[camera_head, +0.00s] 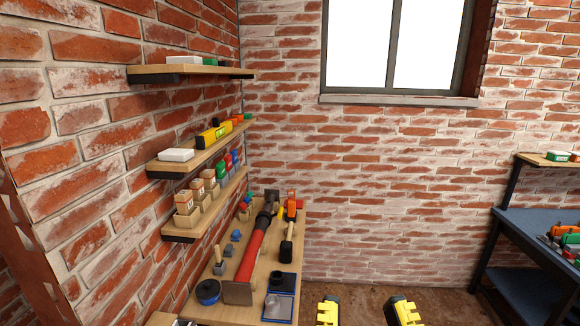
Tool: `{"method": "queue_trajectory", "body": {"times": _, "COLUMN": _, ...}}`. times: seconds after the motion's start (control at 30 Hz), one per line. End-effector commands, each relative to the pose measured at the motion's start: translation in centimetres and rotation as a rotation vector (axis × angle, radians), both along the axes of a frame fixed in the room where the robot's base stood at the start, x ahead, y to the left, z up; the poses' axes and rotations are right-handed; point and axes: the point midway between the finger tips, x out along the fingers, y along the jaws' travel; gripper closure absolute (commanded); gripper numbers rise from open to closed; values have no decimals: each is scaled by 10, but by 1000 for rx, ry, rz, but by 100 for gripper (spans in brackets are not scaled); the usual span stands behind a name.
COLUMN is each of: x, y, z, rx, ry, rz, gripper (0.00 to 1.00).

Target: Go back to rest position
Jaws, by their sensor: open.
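My gripper (365,309) shows at the bottom edge, right of centre. Its two yellow and black fingertips stand well apart, with bare floor visible between them. It is open and nothing is between the fingers. The rest of my gripper and the arm are below the picture. The fingertips appear to the right of the wooden workbench (207,312) and apart from it in the picture.
The workbench along the left wall holds a red-handled tool (252,256), a blue tray (278,307) and a blue round container (207,291). Wooden shelves (196,213) jut out above it. A blue table (545,236) stands right. Brown floor (445,303) lies between.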

Motion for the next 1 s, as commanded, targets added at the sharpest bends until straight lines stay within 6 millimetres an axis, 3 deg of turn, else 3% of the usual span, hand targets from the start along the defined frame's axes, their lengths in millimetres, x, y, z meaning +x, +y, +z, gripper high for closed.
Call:
{"method": "queue_trajectory", "body": {"times": 0.03, "x": 0, "y": 0, "z": 48, "rx": 1, "ry": 0, "rz": 0, "gripper": 54}}
{"method": "queue_trajectory", "body": {"times": 0.3, "x": 0, "y": 0, "z": 163, "rx": 5, "ry": 1, "rz": 2, "gripper": 54}}
{"method": "queue_trajectory", "body": {"times": 0.4, "x": 0, "y": 0, "z": 192, "rx": 7, "ry": 2, "rz": 2, "gripper": 54}}
{"method": "queue_trajectory", "body": {"times": 0.53, "x": 1, "y": 0, "z": 206, "rx": 8, "ry": 3, "rz": 3, "gripper": 54}}
{"method": "queue_trajectory", "body": {"times": 1.0, "x": 0, "y": 0, "z": 203, "rx": 8, "ry": 1, "rz": 3, "gripper": 54}}
